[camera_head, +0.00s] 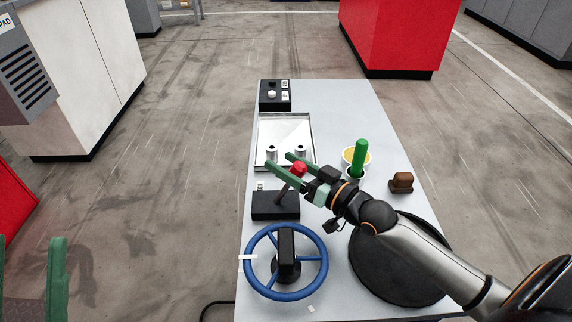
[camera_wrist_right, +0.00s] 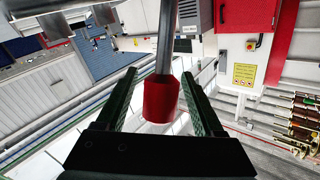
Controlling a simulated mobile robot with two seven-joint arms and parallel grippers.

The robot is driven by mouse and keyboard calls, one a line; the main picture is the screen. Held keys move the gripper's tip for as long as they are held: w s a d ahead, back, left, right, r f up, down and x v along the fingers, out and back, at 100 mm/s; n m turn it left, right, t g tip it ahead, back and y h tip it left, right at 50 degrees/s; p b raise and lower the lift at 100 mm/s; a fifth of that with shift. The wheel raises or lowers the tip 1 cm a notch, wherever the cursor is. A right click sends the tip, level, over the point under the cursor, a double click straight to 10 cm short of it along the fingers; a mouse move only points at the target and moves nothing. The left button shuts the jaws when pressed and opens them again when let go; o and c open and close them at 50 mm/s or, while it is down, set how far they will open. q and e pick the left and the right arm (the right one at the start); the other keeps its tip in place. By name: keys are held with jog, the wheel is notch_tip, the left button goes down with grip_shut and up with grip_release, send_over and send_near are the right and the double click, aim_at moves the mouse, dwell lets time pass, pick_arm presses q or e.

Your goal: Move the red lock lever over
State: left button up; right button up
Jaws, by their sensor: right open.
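The red lock lever has a red knob (camera_head: 299,168) on a dark rod that leans to the right from a black base box (camera_head: 275,206) on the table. My right gripper (camera_head: 278,159) is open, with its green fingers on either side of the knob. In the right wrist view, the red knob (camera_wrist_right: 161,99) sits between the two fingers, with a gap visible on each side. My left gripper (camera_head: 30,275) shows partly at the bottom left; its green fingers stand apart and empty, away from the table.
A blue handwheel (camera_head: 252,278) is in front of the lever box. A metal tray (camera_head: 285,128) with two small spools lies behind it. A green-handled tool (camera_head: 360,155), a brown block (camera_head: 401,181) and a dark round disc (camera_head: 390,275) are to the right. A black switch box (camera_head: 275,95) stands at the back.

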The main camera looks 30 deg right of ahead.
jog(key=shift+w, duration=0.1)
jog(key=shift+c, duration=0.2)
grip_shut()
dwell(0.4)
dwell(0.8)
